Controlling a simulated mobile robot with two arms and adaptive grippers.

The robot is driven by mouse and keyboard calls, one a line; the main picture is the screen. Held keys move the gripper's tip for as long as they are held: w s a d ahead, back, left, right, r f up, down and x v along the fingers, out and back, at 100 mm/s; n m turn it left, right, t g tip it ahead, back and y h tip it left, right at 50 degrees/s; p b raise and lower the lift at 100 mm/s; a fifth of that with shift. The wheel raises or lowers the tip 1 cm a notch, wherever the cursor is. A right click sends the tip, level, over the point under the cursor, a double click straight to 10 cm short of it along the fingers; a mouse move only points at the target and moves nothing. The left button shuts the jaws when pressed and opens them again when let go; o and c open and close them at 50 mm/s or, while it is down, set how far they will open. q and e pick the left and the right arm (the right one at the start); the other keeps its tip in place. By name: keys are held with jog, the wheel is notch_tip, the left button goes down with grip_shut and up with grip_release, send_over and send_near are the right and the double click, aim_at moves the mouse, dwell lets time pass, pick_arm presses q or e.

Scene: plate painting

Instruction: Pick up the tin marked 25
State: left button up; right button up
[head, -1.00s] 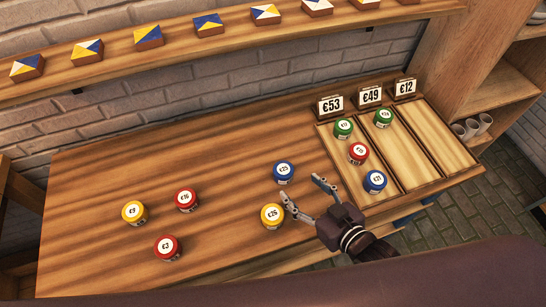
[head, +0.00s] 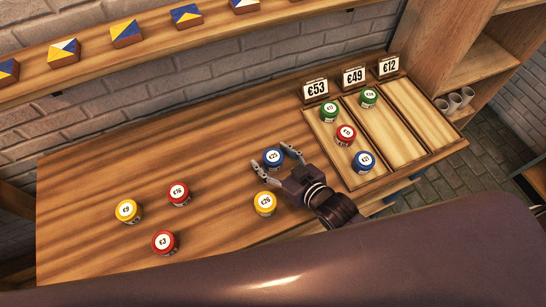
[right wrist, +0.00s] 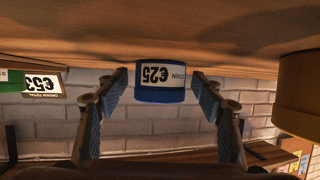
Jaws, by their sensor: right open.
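The tin marked 25 (head: 273,157) is blue with a white label and stands upright on the wooden table. It also shows in the right wrist view (right wrist: 160,82), upside down, between the finger ends. My right gripper (head: 268,161) is open, with one finger on each side of the blue tin. I cannot tell whether either finger touches it. The yellow tin marked 26 (head: 265,204) stands close to the gripper on its near side. My left gripper is not in view.
Red tins 16 (head: 178,194) and 3 (head: 165,243) and yellow tin 9 (head: 128,211) stand at the left. A sectioned tray (head: 412,151) with price signs (head: 354,77) holds several tins at the right. Painted blocks line a shelf (head: 93,72) behind.

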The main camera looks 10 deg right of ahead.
jog(key=c, duration=1.3)
jog(key=shift+c, duration=0.3)
jog(key=shift+r, duration=0.1)
